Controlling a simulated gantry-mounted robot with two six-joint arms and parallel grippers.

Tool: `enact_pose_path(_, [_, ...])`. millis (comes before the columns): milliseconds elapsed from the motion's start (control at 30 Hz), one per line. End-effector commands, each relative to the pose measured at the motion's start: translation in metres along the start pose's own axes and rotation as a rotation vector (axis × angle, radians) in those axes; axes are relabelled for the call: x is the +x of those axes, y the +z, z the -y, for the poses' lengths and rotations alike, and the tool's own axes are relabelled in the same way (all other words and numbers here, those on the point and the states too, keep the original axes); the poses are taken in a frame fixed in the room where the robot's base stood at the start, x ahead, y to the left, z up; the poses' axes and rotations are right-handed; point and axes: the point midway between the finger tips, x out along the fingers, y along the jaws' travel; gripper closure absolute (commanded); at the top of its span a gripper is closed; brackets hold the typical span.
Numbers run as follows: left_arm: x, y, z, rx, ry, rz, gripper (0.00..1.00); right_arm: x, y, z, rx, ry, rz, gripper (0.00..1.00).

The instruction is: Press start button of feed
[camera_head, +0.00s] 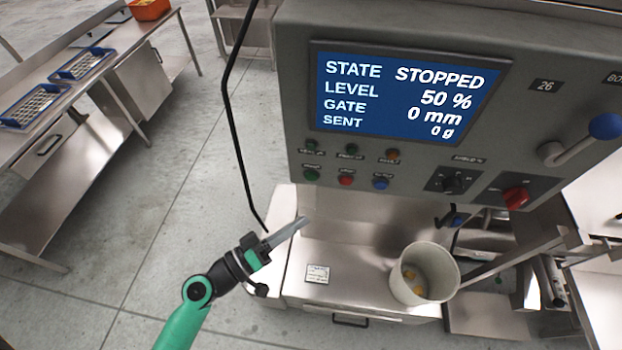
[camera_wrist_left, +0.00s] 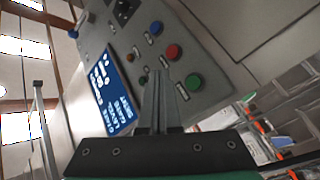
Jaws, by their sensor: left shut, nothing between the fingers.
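The control panel (camera_head: 420,165) fills the upper right of the head view. Its screen (camera_head: 405,95) reads STOPPED, level 50 %, gate 0 mm, sent 0 g. The lower row has a green button (camera_head: 312,174), a red button (camera_head: 346,179) and a blue button (camera_head: 381,184); their labels are too small to read. My left gripper (camera_head: 304,220) is shut and empty, below the green button and apart from it. In the left wrist view the shut fingers (camera_wrist_left: 161,75) point at the panel, beside the green button (camera_wrist_left: 193,82). My right gripper is not in view.
Small lamps (camera_head: 352,150) sit above the buttons. A black knob (camera_head: 454,181), a red switch (camera_head: 515,198) and a blue-ended lever (camera_head: 605,126) are to the right. A pale bucket (camera_head: 402,285) with yellowish pieces stands below the panel. A black cable (camera_head: 229,110) hangs left.

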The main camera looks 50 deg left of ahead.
Motion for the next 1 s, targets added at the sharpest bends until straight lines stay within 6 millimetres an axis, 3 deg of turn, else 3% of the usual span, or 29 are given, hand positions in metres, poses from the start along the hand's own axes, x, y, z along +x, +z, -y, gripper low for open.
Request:
enact_pose_path(367, [0.009, -0.007, 0.004, 0.001, 0.002, 0.0, 1.0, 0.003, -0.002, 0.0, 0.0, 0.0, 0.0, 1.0])
enact_pose_path(800, [0.051, -0.036, 0.037, 0.002, 0.003, -0.001, 1.0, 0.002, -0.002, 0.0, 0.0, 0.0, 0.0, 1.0])
enact_pose_path(1000, [0.061, -0.044, 0.043, 0.002, 0.002, 0.0, 1.0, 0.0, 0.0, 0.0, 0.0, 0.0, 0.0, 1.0])
